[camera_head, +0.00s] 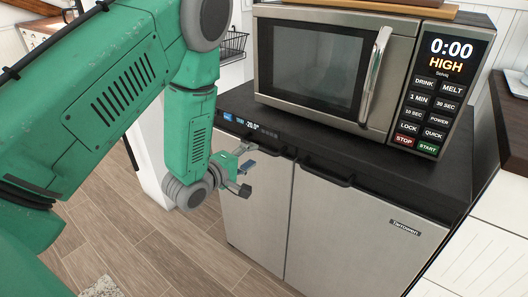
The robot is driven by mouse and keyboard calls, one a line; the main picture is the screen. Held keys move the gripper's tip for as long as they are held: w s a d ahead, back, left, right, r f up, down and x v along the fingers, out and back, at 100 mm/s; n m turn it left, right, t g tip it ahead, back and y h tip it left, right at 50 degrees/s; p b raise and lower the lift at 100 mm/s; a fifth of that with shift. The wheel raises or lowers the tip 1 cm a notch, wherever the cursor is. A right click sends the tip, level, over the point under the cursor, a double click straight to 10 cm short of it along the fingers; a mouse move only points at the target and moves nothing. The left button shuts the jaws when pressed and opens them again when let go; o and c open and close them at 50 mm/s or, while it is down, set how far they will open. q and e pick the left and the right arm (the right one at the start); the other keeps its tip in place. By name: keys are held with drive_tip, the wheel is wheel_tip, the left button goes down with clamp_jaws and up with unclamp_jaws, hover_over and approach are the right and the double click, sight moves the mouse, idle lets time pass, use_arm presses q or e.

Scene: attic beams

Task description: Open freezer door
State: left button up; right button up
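The freezer (255,225) is a low silver cabinet with two doors, a dark top and a small lit display (252,126) on its top front edge. Both doors look shut. The right door (360,230) has a dark bar handle (327,175) at its top. The left door's dark handle (262,148) is partly hidden behind my gripper. My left gripper (246,178) is in front of the left door's upper left part, just below that handle. Its fingers look spread with nothing between them. I cannot tell whether it touches the door. My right gripper is not in view.
A microwave (335,65) with a lit panel stands on the freezer's black top (400,165). A wooden board (385,8) lies on the microwave. A dark wire basket (233,44) is behind my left arm. Wood-plank floor (135,245) is free before the freezer's left side.

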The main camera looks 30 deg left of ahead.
sight(260, 147)
use_arm(q)
drive_tip(key=w, duration=0.2)
drive_tip(key=w+a+f, duration=0.1)
drive_tip(key=w, duration=0.1)
drive_tip(key=w+f+b, duration=0.1)
drive_tip(key=w, duration=0.1)
drive_tip(key=shift+w+a+f, duration=0.1)
drive_tip(key=shift+w+a, duration=0.1)
drive_tip(key=shift+w, duration=0.15)
drive_tip(key=shift+d+r, duration=0.2)
drive_tip(key=shift+d, duration=0.45)
clamp_jaws()
drive_tip(key=shift+a, duration=0.25)
drive_tip(key=shift+s+a, duration=0.1)
